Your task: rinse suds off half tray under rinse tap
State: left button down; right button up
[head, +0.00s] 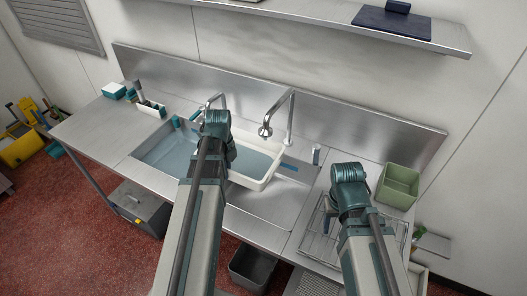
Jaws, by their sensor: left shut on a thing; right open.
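The half tray (259,184) is a white, open, rectangular tray at the sink, just right of my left arm. Its inside looks blue-grey; I cannot make out suds on it. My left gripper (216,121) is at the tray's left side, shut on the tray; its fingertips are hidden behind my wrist. The rinse tap (291,112) is a tall steel gooseneck behind the tray, with its head (265,131) over the tray's back part. I cannot tell whether water runs. My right gripper (348,171) is open above the right counter, away from the tray.
A water-filled basin (151,156) lies left of the tray, with a smaller tap (208,101) behind. A wire rack (315,228) lies below my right gripper. A green bin (402,174) stands at the right. A caddy (151,107) and blue-topped block (113,91) stand left. A shelf (320,22) runs above.

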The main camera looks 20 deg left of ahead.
pick_arm(q)
jog(key=s+a+r+p, duration=0.2)
jog(key=r, duration=0.1)
jog(key=shift+s+a, duration=0.3)
jog(key=shift+s, duration=0.05)
